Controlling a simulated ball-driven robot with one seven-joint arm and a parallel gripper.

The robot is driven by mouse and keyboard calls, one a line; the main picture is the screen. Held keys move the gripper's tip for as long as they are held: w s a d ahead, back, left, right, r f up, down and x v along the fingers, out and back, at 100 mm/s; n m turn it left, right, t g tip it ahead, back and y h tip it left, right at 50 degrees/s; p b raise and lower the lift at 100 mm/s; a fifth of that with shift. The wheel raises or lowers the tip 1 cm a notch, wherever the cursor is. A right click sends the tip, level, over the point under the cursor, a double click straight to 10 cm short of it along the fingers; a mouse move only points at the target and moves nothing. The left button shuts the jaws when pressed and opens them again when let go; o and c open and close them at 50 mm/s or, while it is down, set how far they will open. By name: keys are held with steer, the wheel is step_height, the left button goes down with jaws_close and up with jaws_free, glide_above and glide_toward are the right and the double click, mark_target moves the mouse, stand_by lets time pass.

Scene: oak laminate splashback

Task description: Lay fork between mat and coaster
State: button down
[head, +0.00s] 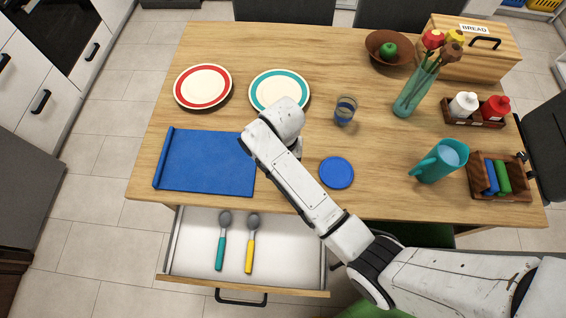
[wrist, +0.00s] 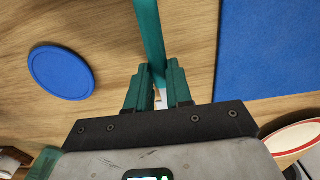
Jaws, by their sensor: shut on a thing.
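The blue mat (head: 208,162) lies at the left of the table, its left edge rolled. The round blue coaster (head: 336,172) lies to its right, with bare wood between them. In the wrist view the coaster (wrist: 62,72) is at left and the mat (wrist: 270,50) at right. My gripper (wrist: 160,88) is shut on a teal handle (wrist: 149,35), which seems to be the fork's; no tines show. The handle runs up out of the wrist view, over the wood between mat and coaster. I cannot tell whether it touches the table. In the head view my arm hides the fork.
An open drawer (head: 190,266) below the table's front edge holds a teal-handled spoon (head: 221,242) and a yellow-handled spoon (head: 251,245). A red-rimmed plate (head: 203,86), a teal-rimmed plate (head: 280,92) and a glass (head: 345,110) stand behind. A teal pitcher (head: 440,160) stands at right.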

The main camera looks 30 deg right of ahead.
steer(key=shift+w+d+f, duration=0.1)
steer(key=shift+w+f, duration=0.05)
steer(key=shift+f, duration=1.6)
steer(key=shift+f, duration=0.1)
steer(key=c, duration=1)
jaws_free()
step_height(320, 180, up, 12)
steer(key=shift+r, duration=0.15)
steer(key=s+d+n, duration=0.2)
steer(key=s+d, duration=0.1)
steer(key=s, duration=0.4)
steer(key=s+d+f+n, duration=0.1)
steer(key=s+d+n, duration=0.1)
steer(key=s, duration=0.5)
steer(key=s+d+f+n+t, duration=0.1)
steer(key=s+d+n, duration=0.1)
steer(key=s, duration=0.6)
steer(key=shift+s+d+f, duration=0.1)
steer(key=shift+d, duration=0.7)
